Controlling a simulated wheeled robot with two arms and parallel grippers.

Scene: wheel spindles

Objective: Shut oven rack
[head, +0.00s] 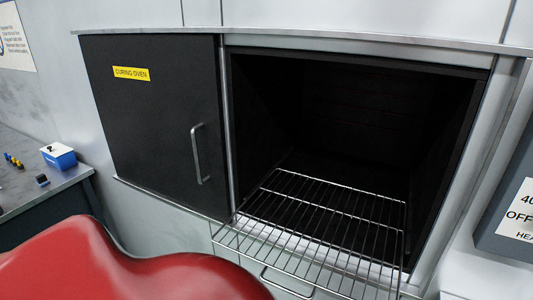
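The wire oven rack (305,228) is partly inside the dark oven opening (350,115). Its front part sticks out past the oven's front edge toward me. A wire handle loop (288,282) shows at or below the rack's front. The rack looks empty. The oven's black door (155,120), with a yellow "CURING OVEN" label and a metal handle (201,153), covers the left half of the oven front. Neither of my grippers is in view.
A red, smooth, curved surface (125,265) fills the lower left foreground. A counter (45,188) at the left holds a blue box (58,156) and small items. A grey panel with a white sign (518,210) stands at the right edge.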

